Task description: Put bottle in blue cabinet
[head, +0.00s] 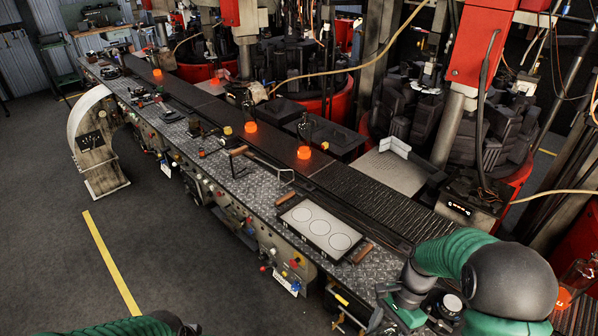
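Several clear bottles with glowing orange bases stand on the long dark conveyor (370,200). One bottle (304,151) is near the middle, another (250,127) is farther back, and a small orange glow (157,73) is at the far end. Another bottle (564,297) is at the right edge, partly behind my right arm. I cannot make out a blue cabinet. My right gripper (392,312) is low over the near end of the line, apart from the middle bottle; its fingers are unclear. Only part of my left arm shows at the bottom edge; its gripper is out of view.
A tray with three pale discs (320,226) and wooden handles lies on the metal plate ledge. A bent-handled tool (238,158) lies behind it. Red moulding machines (480,45) line the far side, with hoses hanging. Grey floor (50,215) at left is open.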

